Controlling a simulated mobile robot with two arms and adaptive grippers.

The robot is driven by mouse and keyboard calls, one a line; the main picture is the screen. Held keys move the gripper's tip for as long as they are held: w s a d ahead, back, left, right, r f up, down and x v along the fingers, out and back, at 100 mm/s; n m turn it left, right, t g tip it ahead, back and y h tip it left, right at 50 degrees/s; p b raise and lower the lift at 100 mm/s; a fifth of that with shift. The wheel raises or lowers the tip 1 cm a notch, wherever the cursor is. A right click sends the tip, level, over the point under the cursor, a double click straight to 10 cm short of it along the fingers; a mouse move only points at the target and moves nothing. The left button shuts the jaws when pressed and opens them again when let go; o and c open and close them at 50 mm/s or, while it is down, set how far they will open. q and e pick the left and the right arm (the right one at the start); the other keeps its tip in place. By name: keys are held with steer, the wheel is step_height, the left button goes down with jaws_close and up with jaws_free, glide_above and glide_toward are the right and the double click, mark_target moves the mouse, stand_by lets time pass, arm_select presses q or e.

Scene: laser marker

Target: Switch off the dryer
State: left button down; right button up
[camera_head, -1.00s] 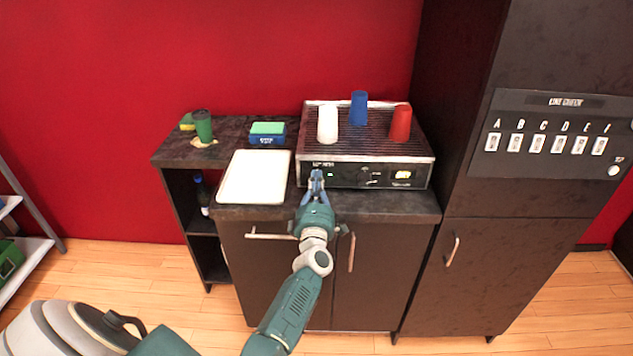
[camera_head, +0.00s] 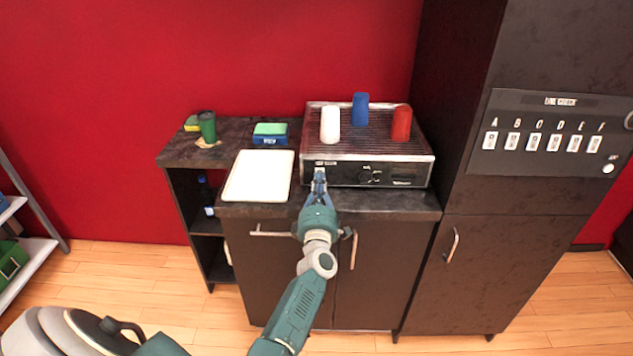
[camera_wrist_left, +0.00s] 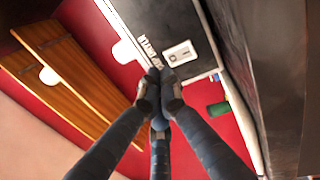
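The dryer (camera_head: 345,158) is a dark box with a ribbed top on the counter. A white cup (camera_head: 330,125), a blue cup (camera_head: 360,109) and a red cup (camera_head: 401,123) stand upside down on it. Its front panel has a dark knob (camera_head: 366,176) and a display (camera_head: 404,179), which is dark. My left gripper (camera_head: 319,176) is at the left part of this panel, its fingertips together and empty. In the left wrist view the fingers (camera_wrist_left: 161,84) meet just beside a white switch (camera_wrist_left: 180,53); I cannot tell whether they touch it. My right gripper is not in view.
A white tray (camera_head: 258,176) lies left of the dryer. A green cup (camera_head: 207,127) and a sponge on a blue box (camera_head: 270,134) stand on the left shelf. A tall dark cabinet (camera_head: 505,240) with a lettered panel (camera_head: 545,138) rises to the right.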

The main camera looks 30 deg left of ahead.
arm_select(q)
steer(key=s+d+r+p, duration=0.1)
steer(key=s+d+p, duration=0.4)
steer(key=s, duration=0.4)
steer(key=shift+d+r, duration=0.2)
steer(key=shift+r, duration=0.2)
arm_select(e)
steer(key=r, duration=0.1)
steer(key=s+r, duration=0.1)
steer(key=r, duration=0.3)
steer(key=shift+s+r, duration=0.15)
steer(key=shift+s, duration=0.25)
